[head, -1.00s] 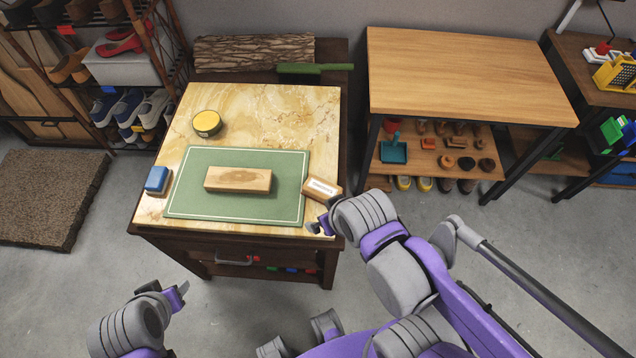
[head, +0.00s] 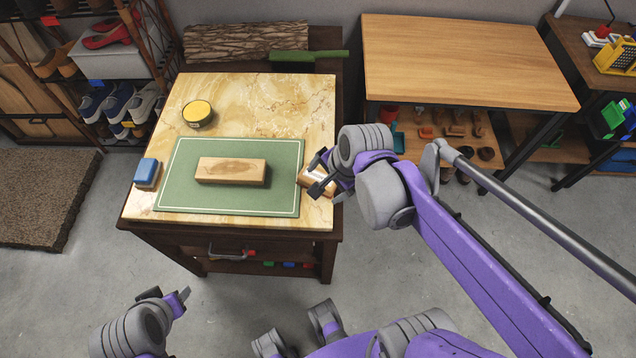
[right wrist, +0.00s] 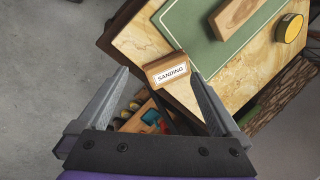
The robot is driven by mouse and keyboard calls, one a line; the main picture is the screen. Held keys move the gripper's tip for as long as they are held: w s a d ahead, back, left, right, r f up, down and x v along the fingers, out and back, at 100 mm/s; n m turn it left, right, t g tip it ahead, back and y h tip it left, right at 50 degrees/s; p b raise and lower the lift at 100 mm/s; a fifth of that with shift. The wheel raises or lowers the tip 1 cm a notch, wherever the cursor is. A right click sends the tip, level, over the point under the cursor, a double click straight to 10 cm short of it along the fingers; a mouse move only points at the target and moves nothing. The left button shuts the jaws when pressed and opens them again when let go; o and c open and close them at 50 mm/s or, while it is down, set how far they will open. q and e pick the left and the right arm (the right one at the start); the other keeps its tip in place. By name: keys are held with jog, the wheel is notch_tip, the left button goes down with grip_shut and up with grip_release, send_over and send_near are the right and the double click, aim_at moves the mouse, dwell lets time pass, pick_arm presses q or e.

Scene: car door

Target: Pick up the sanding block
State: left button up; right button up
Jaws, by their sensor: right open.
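The sanding block is a small wooden block (head: 306,179) with a white label, at the right edge of the green mat (head: 222,205) on the marble-topped table. In the head view my right gripper partly hides it. In the right wrist view the block (right wrist: 153,73) shows its label, reading "SANDING", between the fingertips and beyond them. My right gripper (head: 327,192) is open and empty; its fingers also frame the right wrist view (right wrist: 159,74). I cannot tell its exact height above the block. My left gripper (head: 184,295) is low in front of the table, away from everything; its opening is unclear.
A larger plain wooden block (head: 232,170) lies on the mat. A blue block (head: 147,173) is left of it, and a yellow-topped tin (head: 197,112) behind. A wooden workbench (head: 465,62) stands to the right. Floor in front is clear.

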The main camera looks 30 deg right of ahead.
aim_at(318, 176)
jog(key=w+d+f+m+b, duration=0.1)
jog(key=w+m, duration=0.1)
jog(key=m, duration=0.2)
jog(key=w+d+f+m+y+b, duration=0.1)
jog(key=w+d+f+m, duration=0.1)
jog(key=m, duration=0.2)
jog(key=w+d+f+m, duration=0.1)
jog(key=w+d+m, duration=0.1)
jog(key=m, duration=0.3)
jog(key=shift+w+d+f+y+b, duration=0.2)
jog(key=shift+d+y+b, duration=0.1)
jog(key=shift+b, duration=0.1)
jog(key=b+x, duration=0.1)
jog(key=x, duration=0.9)
jog(key=shift+d+f+b, duration=0.1)
jog(key=shift+f+b, duration=0.15)
jog(key=shift+b, duration=0.15)
jog(key=c, duration=1.5)
notch_tip(318, 176, up, 10)
jog(key=shift+s+r+p, duration=0.1)
jog(key=shift+p, duration=0.8)
jog(key=o, duration=1.1)
jog(key=c, duration=0.6)
jog(key=shift+c, duration=0.2)
